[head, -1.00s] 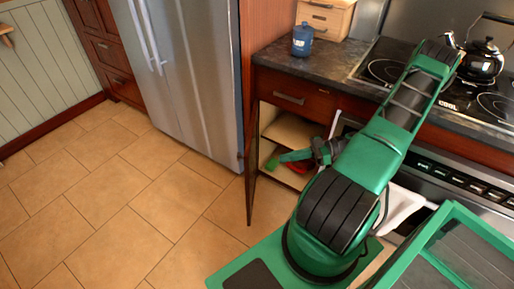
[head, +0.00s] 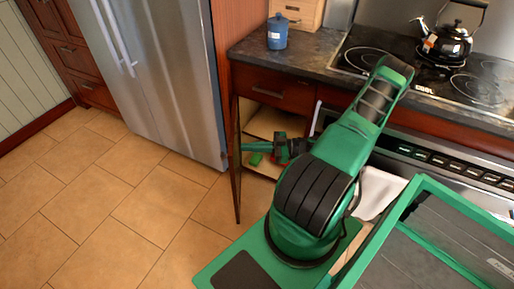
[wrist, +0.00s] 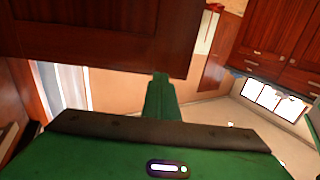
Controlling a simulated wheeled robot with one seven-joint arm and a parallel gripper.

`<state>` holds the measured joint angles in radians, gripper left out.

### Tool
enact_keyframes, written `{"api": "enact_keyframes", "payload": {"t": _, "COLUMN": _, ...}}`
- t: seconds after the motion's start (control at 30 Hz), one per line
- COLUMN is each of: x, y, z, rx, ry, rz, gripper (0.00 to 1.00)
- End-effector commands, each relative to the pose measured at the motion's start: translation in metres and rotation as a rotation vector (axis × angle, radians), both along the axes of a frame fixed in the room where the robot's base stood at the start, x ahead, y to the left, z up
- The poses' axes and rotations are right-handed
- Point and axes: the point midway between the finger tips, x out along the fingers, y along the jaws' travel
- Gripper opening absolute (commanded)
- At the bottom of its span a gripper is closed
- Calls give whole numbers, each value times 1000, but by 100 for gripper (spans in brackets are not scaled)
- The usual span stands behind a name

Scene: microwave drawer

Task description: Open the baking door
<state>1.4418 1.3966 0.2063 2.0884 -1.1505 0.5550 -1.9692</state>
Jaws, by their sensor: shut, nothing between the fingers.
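A brown cabinet door (head: 237,185) left of the oven stands swung open, seen almost edge-on in the head view. The open cabinet (head: 268,125) shows pale shelves behind it. My gripper (head: 250,152) is at the cabinet opening, low and close to the inner side of the door; whether it touches the door cannot be told. It looks shut and empty. In the wrist view its green fingers (wrist: 160,92) show close together, with a dark wooden panel (wrist: 110,35) above them. The oven front (head: 450,165) is partly hidden by my arm.
A fridge (head: 165,80) stands left of the cabinet, with clear tiled floor (head: 120,200) before it. A drawer (head: 270,90) above the opening is closed. A blue jar (head: 277,32) and a kettle (head: 447,42) stand on top. A white cloth (head: 378,190) hangs by the oven.

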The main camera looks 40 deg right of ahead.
Motion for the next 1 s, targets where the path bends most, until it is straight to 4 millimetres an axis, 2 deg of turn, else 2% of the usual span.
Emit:
{"api": "enact_keyframes", "payload": {"t": 0.23, "x": 15, "y": 17, "z": 0, "rx": 1, "ry": -1, "rz": 1, "gripper": 0}}
{"api": "enact_keyframes", "payload": {"t": 0.7, "x": 20, "y": 22, "z": 0, "rx": 1, "ry": -1, "rz": 2, "gripper": 0}}
{"api": "enact_keyframes", "payload": {"t": 0.9, "x": 40, "y": 48, "z": 1, "rx": 4, "ry": -1, "rz": 2, "gripper": 0}}
{"api": "enact_keyframes", "payload": {"t": 1.0, "x": 51, "y": 51, "z": 0, "rx": 0, "ry": 0, "rz": -18, "gripper": 0}}
